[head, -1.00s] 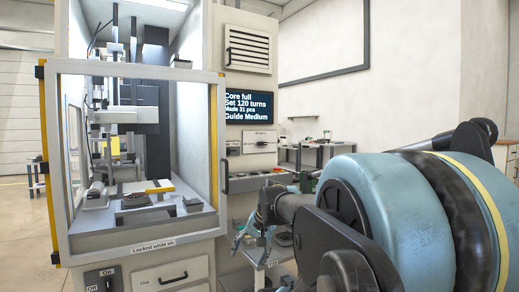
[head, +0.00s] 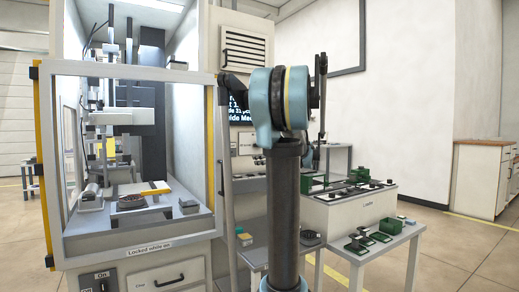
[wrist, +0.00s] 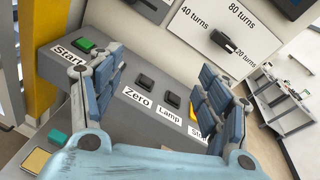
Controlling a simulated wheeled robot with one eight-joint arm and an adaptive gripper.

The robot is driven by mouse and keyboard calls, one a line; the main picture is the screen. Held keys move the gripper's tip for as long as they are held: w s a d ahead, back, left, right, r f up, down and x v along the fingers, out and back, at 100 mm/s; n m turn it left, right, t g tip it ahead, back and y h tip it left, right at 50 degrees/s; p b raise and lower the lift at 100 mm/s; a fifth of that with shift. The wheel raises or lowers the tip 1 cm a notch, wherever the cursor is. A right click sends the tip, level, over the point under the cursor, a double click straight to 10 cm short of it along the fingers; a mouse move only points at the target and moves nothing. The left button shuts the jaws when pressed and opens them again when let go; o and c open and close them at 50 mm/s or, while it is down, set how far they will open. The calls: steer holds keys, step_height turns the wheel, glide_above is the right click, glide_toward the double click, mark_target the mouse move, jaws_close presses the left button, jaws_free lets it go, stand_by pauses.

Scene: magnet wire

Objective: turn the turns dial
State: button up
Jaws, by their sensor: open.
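The turns dial (wrist: 224,42) shows in the wrist view, a black knob on a pale panel marked 40 turns, 80 turns and, partly covered, what looks like 120 turns. Its bar slants toward the lower-right label. My gripper (wrist: 160,66) is open and empty, its blue-grey fingers spread wide over the button ledge. In the head view my arm hides the dial and most of the screen (head: 238,104).
Below the dial, a grey ledge carries a green Start button (wrist: 85,45), a Zero button (wrist: 146,81), a Lamp button (wrist: 173,98) and a partly hidden yellow one. The glazed winding cabinet (head: 140,245) stands left. A bench (head: 345,205) with green parts stands right.

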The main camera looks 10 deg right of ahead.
steer(key=w+d+r+m+t+h, duration=0.1)
steer(key=w+d+r+m+t, duration=0.3)
steer(key=d, duration=0.4)
steer(key=w+a, duration=0.2)
steer(key=w, duration=0.6)
steer(key=w+a+m+g, duration=0.1)
steer(key=w+a, duration=0.2)
steer(key=w, duration=0.6)
steer(key=shift+f, duration=0.2)
steer(key=c, duration=1.1)
